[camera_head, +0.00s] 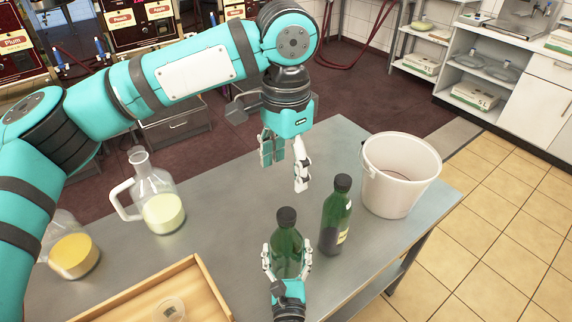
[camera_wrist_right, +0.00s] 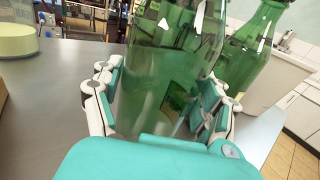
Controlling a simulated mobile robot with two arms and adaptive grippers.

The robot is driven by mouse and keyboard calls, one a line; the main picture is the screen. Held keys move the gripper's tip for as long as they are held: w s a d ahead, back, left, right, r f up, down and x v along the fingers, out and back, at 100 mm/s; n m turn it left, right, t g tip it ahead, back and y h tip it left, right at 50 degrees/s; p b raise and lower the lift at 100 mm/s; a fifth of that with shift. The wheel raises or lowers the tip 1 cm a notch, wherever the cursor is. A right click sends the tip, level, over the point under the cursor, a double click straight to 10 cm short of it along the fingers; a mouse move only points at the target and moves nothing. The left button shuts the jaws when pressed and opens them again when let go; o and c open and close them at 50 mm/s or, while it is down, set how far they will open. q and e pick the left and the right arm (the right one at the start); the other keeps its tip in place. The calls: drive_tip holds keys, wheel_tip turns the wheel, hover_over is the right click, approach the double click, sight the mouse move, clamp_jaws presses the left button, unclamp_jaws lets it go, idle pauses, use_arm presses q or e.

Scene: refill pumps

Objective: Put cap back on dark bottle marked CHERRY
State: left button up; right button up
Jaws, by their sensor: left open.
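A dark green bottle (camera_head: 287,246) stands upright at the table's front with a black cap (camera_head: 286,217) on its neck. My right gripper (camera_head: 287,262) is around its body, one finger on each side; the right wrist view shows the bottle (camera_wrist_right: 165,80) filling the space between the fingers (camera_wrist_right: 160,105). A second dark green bottle (camera_head: 335,216) stands to its right, also topped in black (camera_head: 343,182); it shows in the right wrist view (camera_wrist_right: 246,52). No CHERRY marking is legible on either. My left gripper (camera_head: 285,163) is open and empty above the table, behind the bottles.
A white bucket (camera_head: 397,185) stands right of the bottles. A glass jug (camera_head: 158,200) and a flask with orange liquid (camera_head: 73,255) stand left. A wooden tray (camera_head: 190,272) with a small clear cup (camera_head: 171,309) lies front left. The table (camera_head: 232,205) is bare in the middle.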

drive_tip(key=o, duration=0.4)
drive_tip(key=shift+c, duration=0.2)
drive_tip(key=s, duration=1.2)
drive_tip(key=shift+d, duration=0.25)
